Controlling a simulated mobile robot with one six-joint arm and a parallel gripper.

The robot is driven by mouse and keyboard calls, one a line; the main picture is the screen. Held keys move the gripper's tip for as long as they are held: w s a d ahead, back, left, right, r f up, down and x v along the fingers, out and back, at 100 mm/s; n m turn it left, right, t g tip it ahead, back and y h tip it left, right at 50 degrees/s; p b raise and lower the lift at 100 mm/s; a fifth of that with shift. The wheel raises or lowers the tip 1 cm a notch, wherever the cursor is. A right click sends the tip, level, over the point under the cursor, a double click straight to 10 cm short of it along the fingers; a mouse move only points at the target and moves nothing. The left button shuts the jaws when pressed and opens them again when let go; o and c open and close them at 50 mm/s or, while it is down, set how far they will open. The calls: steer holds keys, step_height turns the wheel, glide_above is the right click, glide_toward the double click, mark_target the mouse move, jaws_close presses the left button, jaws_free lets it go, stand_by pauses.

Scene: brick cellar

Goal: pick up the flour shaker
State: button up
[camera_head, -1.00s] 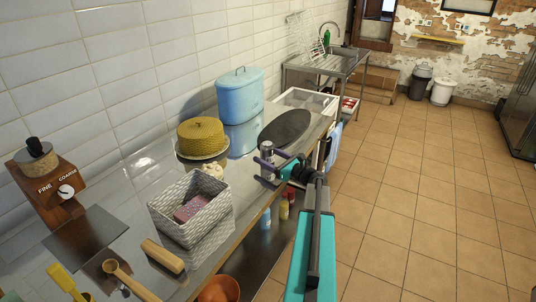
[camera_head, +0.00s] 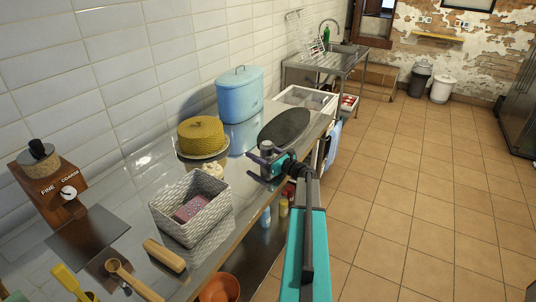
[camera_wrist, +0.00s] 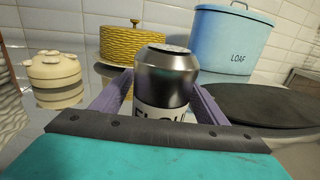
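The flour shaker is a metal canister with a domed top and a white label with dark letters. It stands upright near the counter's front edge, in the middle of the wrist view (camera_wrist: 166,80) and in the head view (camera_head: 267,149). My gripper (camera_head: 264,167) has its purple fingers on either side of the shaker, as the wrist view also shows (camera_wrist: 164,92). The fingers look open around it, with no clear grip seen. The label's lower part is hidden behind the gripper's dark edge.
A dark oval board (camera_head: 284,128) lies behind the shaker. A blue loaf bin (camera_head: 240,95), a yellow-domed dish (camera_head: 201,135), a cream stacked pot (camera_wrist: 54,80) and a grey woven basket (camera_head: 190,232) stand nearby. Floor right of the counter is free.

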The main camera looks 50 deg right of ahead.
steer(key=c, duration=1.1)
steer(key=shift+r, duration=0.15)
steer(key=shift+r+b, duration=0.7)
steer(key=shift+r, duration=0.85)
steer(key=s+d+b, duration=0.1)
steer(key=s+d, duration=0.2)
steer(key=s+d+r+b, duration=0.1)
steer(key=s+d, duration=0.2)
steer(key=s, duration=0.1)
steer(key=s+d+b, duration=0.1)
steer(key=s+d, duration=0.1)
steer(key=s, duration=0.2)
steer(key=shift+s+d+r, duration=0.15)
steer(key=shift+s+d, duration=0.05)
steer(key=shift+d, duration=0.2)
steer(key=shift+s+d+r, duration=0.15)
steer(key=shift+s+d, duration=0.3)
steer(key=shift+s, duration=0.25)
